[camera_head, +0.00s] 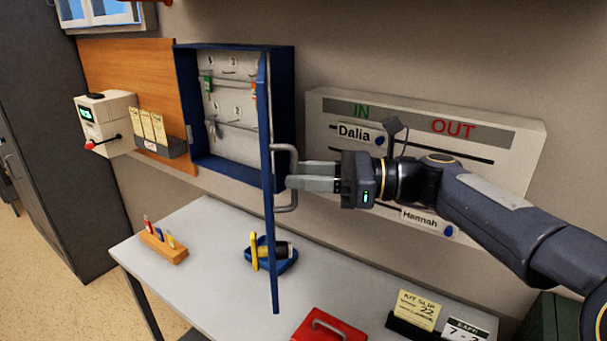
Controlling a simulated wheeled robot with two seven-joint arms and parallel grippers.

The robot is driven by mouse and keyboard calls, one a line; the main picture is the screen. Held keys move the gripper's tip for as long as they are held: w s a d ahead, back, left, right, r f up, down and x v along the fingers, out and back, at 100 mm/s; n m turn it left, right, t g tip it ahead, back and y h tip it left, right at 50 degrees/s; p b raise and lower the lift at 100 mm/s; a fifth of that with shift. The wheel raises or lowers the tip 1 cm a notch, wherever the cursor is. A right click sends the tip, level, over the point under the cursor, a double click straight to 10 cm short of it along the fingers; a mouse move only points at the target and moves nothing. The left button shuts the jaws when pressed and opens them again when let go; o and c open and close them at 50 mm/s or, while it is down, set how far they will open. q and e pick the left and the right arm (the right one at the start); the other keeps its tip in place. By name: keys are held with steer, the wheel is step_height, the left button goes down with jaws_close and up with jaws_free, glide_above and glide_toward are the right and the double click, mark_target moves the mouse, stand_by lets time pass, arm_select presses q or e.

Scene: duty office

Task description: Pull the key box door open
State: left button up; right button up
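The blue key box (187,110) hangs on the wall, its inside showing hooks with several keys. Its blue door (267,225) stands swung well out from the box and is seen almost edge-on. A grey U-shaped handle (286,148) is on the right side of the door. My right gripper (292,180) comes in from the right, with its fingers on either side of the handle's upright bar, seemingly closed on it. The near finger hides part of the bar. My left gripper is not in view.
A grey desk (200,250) stands below, with a wooden pen block (165,248), a blue tape holder (285,262) and a red box (325,328). An IN/OUT board (500,130) is on the wall behind my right arm. A white device (105,120) hangs left.

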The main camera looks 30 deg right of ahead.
steer(key=b+v, duration=0.1)
steer(key=v, duration=0.6)
steer(key=shift+s+d+b, duration=0.15)
steer(key=shift+s+b, duration=0.05)
steer(key=shift+b, duration=0.15)
steer(key=s+a+f+n+g+h, duration=0.1)
steer(key=s+a+f+n+h, duration=0.2)
steer(key=f+n, duration=0.5)
steer(key=s+a+f+n+g+h, duration=0.2)
steer(key=s+a+f+n+h, duration=0.2)
steer(key=f+n, duration=0.4)
steer(key=s+a+f+n+g+h, duration=0.2)
steer(key=s+a+f+n, duration=0.3)
steer(key=f+n, duration=0.3)
step_height(320, 180, down, 4)
steer(key=shift+r+h, duration=0.15)
steer(key=shift+h, duration=0.65)
steer(key=shift+s, duration=0.1)
